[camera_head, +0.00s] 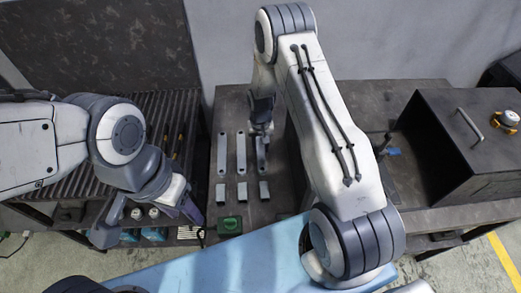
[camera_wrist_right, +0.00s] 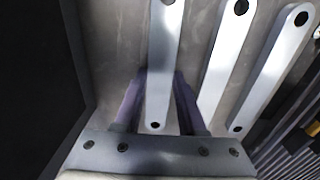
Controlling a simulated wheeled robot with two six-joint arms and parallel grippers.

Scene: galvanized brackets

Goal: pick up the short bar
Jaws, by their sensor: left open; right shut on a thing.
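Three flat grey bars with a hole at each end lie side by side on the dark bench: a left bar (camera_head: 222,153), a middle bar (camera_head: 241,152) and a right bar (camera_head: 262,160). My right gripper (camera_head: 261,132) is lowered over the right bar and hides its far part. In the right wrist view its purple fingers (camera_wrist_right: 164,78) are shut on this bar (camera_wrist_right: 160,95), one on each side; the far end is cut off. I cannot tell which bar is shorter. My left gripper (camera_head: 150,220) is open and empty, at the bench's front left.
Several small grey blocks (camera_head: 242,191) stand in a row nearer than the bars. A green box (camera_head: 230,225) is at the front edge. A large dark box (camera_head: 470,140) with a handle stands right. A slatted rack (camera_head: 175,115) is left.

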